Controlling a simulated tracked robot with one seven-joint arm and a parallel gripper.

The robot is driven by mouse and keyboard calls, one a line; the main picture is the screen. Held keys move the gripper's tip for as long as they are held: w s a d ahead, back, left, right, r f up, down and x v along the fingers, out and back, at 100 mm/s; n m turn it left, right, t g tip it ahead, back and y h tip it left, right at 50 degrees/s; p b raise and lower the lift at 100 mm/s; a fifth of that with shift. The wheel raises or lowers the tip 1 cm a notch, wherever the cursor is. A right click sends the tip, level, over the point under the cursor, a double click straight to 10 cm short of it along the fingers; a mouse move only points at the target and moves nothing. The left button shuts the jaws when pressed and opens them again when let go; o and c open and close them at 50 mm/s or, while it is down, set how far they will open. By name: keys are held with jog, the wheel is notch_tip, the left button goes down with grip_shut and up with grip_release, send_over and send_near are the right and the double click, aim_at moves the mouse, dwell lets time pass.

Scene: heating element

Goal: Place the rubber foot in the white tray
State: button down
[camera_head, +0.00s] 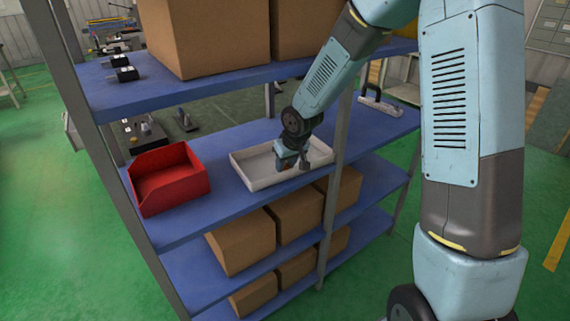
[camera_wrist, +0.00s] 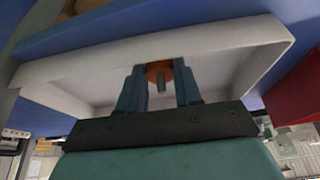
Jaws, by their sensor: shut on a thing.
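The white tray (camera_head: 254,176) lies on the blue middle shelf in the head view, and its wall (camera_wrist: 200,42) also fills much of the wrist view. My gripper (camera_head: 288,166) is over the tray, low and inside its outline. In the wrist view my gripper (camera_wrist: 160,82) is shut on the rubber foot (camera_wrist: 158,70), an orange-brown round piece with a grey metal stud, held between the two fingers. Whether the foot touches the tray floor I cannot tell. In the head view the foot is mostly hidden by the gripper.
A red bin (camera_head: 168,183) stands left of the tray on the same shelf. A shelf post (camera_head: 333,170) is close to the tray's right side. Cardboard boxes (camera_head: 205,38) stand on the shelf above. A white power strip (camera_head: 381,106) lies at the right.

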jog(key=shift+f, duration=0.25)
jog(key=c, duration=0.8)
grip_release()
jog(key=shift+r, duration=0.1)
jog(key=shift+v, duration=6.1)
jog(key=s+d+r+m, duration=0.2)
jog(key=s+d+r, duration=0.3)
jog(key=s, duration=0.3)
jog(key=s+d+r+m+t+h, duration=0.1)
jog(key=s+d+r+m, duration=0.1)
jog(key=s+d+r, duration=0.3)
jog(key=s+d+r+m+h, duration=0.1)
jog(key=s+d+r, duration=0.4)
jog(key=s+d, duration=0.4)
jog(key=shift+s+r+m+t, duration=0.1)
jog(key=shift+s+m+t, duration=0.25)
jog(key=shift+s, duration=1.35)
